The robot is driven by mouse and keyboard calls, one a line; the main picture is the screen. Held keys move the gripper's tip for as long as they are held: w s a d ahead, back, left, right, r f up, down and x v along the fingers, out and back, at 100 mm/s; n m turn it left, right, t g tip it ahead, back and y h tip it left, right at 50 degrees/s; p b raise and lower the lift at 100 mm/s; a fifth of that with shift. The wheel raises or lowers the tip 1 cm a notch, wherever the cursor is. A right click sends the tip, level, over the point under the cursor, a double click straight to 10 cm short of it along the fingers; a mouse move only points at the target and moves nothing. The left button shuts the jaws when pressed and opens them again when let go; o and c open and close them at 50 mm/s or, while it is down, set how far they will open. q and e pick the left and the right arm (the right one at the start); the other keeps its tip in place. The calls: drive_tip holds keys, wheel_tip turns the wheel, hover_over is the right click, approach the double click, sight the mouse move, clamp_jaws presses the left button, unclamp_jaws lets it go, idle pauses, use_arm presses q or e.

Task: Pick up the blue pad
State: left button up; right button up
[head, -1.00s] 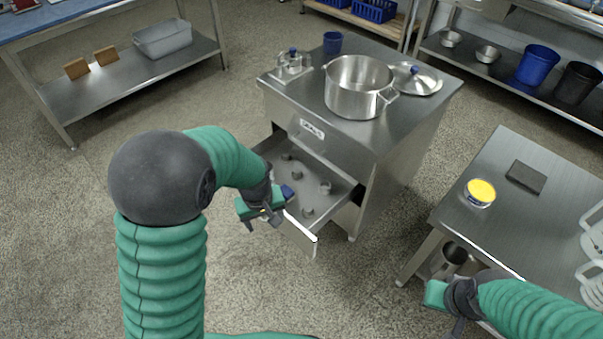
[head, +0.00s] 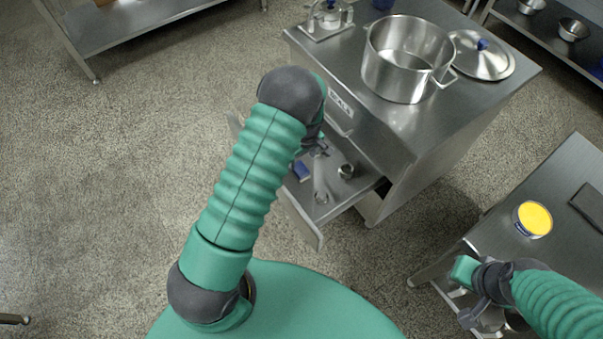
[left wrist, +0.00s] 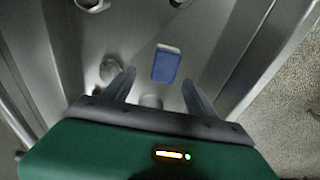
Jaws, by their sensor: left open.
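The blue pad (head: 301,171) lies in the open drawer (head: 318,240) of the steel cabinet. In the left wrist view the blue pad (left wrist: 166,65) has a pale far edge and lies on the drawer floor, just beyond my fingertips. My left gripper (left wrist: 158,86) is open and empty, its fingers pointing toward the pad. In the head view my left arm hides most of that gripper, which is over the drawer. My right gripper (head: 466,292) is at the lower right, beside the steel table and away from the drawer; its jaw opening is unclear.
Several small metal pieces lie in the drawer, one a round cup (head: 346,171). A pot (head: 407,60) and a lid (head: 482,54) stand on the cabinet (head: 440,118). A yellow-topped tin (head: 533,219) stands on the right table.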

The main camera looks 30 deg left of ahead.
sight(300, 169)
use_arm(q)
drive_tip(key=shift+s+a+f, duration=0.1)
drive_tip(key=shift+a+f, duration=0.1)
drive_tip(key=shift+f, duration=0.7)
drive_tip(key=f+b, duration=0.3)
drive_tip(key=f, duration=0.1)
drive_tip(key=shift+s+d+f, duration=0.1)
drive_tip(key=shift+s, duration=0.2)
drive_tip(key=shift+w+f, duration=0.1)
drive_tip(key=shift+f, duration=0.15)
drive_tip(key=shift+r, duration=0.1)
drive_tip(key=shift+c, duration=1.1)
clamp_jaws()
wheel_tip(300, 169, up, 9)
drive_tip(key=p, duration=0.4)
drive_tip(key=shift+r, duration=0.55)
